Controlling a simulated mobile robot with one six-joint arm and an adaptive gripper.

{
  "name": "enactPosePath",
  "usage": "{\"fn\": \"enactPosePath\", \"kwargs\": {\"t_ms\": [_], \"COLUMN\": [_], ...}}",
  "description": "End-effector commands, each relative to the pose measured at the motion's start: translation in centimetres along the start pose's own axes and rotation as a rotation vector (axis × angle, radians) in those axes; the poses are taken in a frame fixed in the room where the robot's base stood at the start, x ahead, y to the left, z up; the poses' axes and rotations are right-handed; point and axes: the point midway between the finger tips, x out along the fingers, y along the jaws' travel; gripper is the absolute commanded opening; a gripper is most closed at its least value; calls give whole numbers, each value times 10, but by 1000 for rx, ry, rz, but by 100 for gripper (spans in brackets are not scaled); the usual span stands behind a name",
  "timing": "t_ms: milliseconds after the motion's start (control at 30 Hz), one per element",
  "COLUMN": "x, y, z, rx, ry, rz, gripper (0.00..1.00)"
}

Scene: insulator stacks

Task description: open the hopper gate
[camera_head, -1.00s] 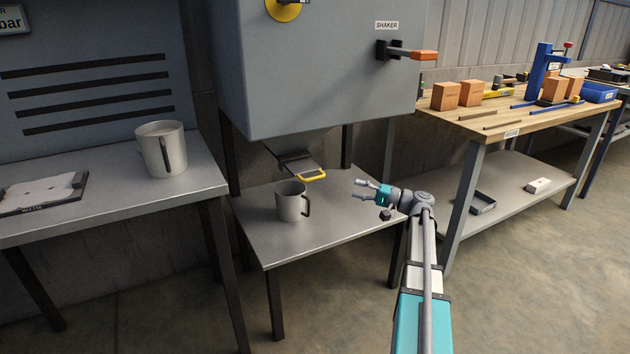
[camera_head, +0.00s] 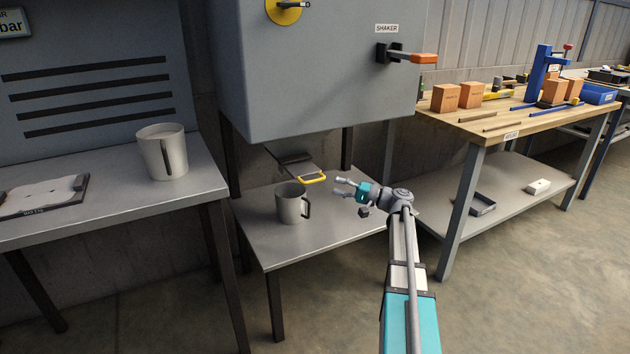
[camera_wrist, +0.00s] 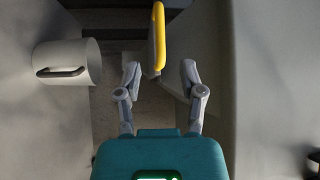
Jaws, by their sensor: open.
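The hopper gate is a flat dark plate with a yellow loop handle (camera_head: 313,178) under the grey hopper box (camera_head: 320,80). In the head view my gripper (camera_head: 338,187) is just right of the handle, fingers pointing left at it. In the wrist view the yellow handle (camera_wrist: 158,40) stands ahead of the fingertips, roughly in line with the space between them. My gripper (camera_wrist: 160,72) is open and empty. I see no contact with the handle.
A grey mug (camera_head: 290,203) stands on the low metal table (camera_head: 270,250) below the gate. An orange-tipped shaker lever (camera_head: 420,58) sticks out from the box. A larger pot (camera_head: 162,152) stands on the left bench. A wooden workbench (camera_head: 520,118) is at right.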

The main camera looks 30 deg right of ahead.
Motion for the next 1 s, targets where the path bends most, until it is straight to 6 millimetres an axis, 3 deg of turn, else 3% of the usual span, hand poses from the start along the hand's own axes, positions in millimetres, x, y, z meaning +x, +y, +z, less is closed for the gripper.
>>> {"fn": "enactPosePath", "kwargs": {"t_ms": [300, 500, 1000], "x": [49, 70, 78], "y": [-1, 0, 0], "z": [0, 0, 0], "rx": [1, 1, 0], "ry": [-2, -1, 0], "rz": [0, 0, 0], "gripper": [51, 51, 49]}}
